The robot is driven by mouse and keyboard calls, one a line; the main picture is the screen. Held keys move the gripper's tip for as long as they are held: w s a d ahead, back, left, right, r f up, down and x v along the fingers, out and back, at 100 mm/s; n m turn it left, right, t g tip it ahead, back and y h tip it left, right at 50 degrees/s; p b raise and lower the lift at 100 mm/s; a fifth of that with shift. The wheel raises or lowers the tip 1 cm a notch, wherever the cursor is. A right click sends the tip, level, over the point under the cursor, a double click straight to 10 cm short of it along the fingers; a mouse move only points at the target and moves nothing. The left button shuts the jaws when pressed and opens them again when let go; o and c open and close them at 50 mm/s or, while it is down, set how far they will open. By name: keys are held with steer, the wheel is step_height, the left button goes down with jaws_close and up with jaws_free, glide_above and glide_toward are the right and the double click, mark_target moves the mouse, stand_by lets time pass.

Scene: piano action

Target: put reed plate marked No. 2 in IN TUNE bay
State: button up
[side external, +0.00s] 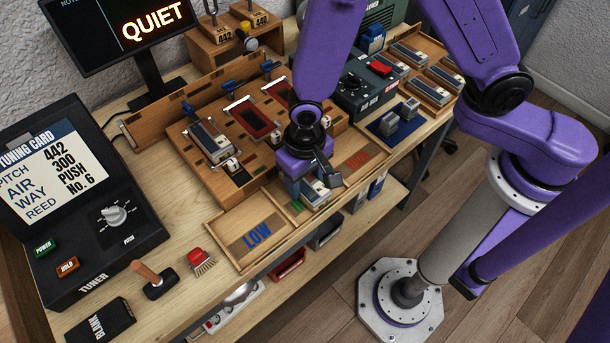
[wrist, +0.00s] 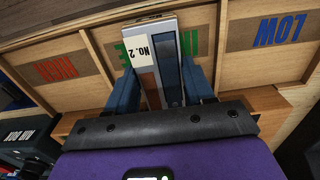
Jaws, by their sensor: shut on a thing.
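The reed plate marked No. 2 (wrist: 148,66) is a metal plate with a white label and a dark blue strip. It is between the two dark blue fingers of my gripper (wrist: 163,80), which is shut on it. In the side view the reed plate (side external: 316,196) hangs from my gripper (side external: 311,186) over the middle bay. The IN TUNE bay (wrist: 210,66) has green lettering, mostly hidden by the plate in the wrist view. In the side view a little green shows in this bay (side external: 297,208). I cannot tell whether the plate touches the bay floor.
The HIGH bay (wrist: 56,70), with red lettering, and the LOW bay (wrist: 282,68), with blue lettering, flank the middle bay behind low wooden dividers. A wooden rack (side external: 190,150) with several plates stands behind.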

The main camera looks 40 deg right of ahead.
mark_target(309, 179)
steer(key=o, duration=1.1)
steer(key=shift+f, duration=0.1)
step_height(309, 179, up, 12)
steer(key=shift+r, duration=0.2)
steer(key=shift+d, duration=0.1)
steer(key=s+d+r+n, duration=0.3)
steer(key=s+d+n, duration=0.3)
steer(key=d, duration=0.4)
steer(key=s+d+r+n, duration=0.3)
steer(key=s+d+n, duration=0.3)
steer(key=d, duration=0.5)
steer(key=shift+s+d+r+n, duration=0.3)
steer(key=shift+s+r, duration=0.1)
steer(key=shift+s, duration=0.25)
